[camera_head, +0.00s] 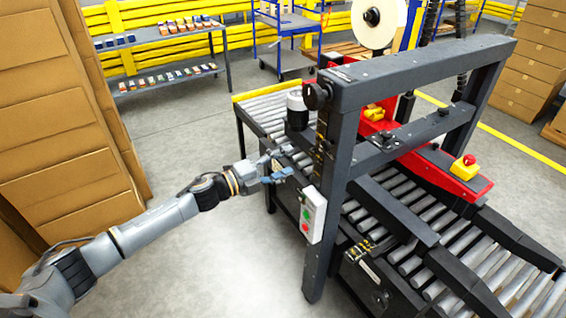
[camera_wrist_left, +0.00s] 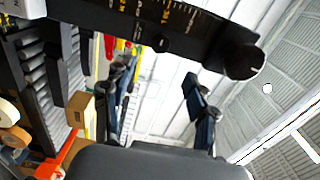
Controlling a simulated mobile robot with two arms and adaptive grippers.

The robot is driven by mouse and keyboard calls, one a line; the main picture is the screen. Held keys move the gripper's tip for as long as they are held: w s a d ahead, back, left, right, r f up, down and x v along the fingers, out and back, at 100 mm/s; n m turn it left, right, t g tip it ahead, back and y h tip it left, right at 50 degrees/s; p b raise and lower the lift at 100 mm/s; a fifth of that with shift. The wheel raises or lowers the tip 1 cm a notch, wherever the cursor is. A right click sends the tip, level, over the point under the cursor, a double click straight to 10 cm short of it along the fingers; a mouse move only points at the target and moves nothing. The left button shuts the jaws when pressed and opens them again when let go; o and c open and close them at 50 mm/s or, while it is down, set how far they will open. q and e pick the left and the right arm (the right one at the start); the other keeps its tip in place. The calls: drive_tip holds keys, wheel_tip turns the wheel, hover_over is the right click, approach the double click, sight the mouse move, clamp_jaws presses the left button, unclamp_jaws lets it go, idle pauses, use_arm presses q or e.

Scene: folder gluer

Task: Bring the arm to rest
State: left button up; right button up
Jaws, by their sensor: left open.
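My left arm (camera_head: 150,226) reaches in from the left of the head view. Its gripper (camera_head: 281,168) is at the near side of the folder gluer, beside the dark post and above the control box with green and red buttons (camera_head: 312,213). The gripper looks empty. In the left wrist view the two fingers stand apart, with the gap between them (camera_wrist_left: 160,100) empty. The machine's dark beam with a yellow scale (camera_wrist_left: 165,20) and a black knob (camera_wrist_left: 241,61) are close in front of them. I cannot tell whether the gripper touches the machine. My right gripper does not show.
The folder gluer's dark frame (camera_head: 420,68) and roller conveyor (camera_head: 270,108) fill the middle and right. Tall cardboard stacks (camera_head: 70,130) stand at the left. A shelf with small items (camera_head: 165,50) is behind. Grey floor (camera_head: 235,270) is clear below the arm.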

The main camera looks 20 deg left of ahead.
use_arm(q)
drive_tip(key=shift+s, duration=0.1)
idle(0.3)
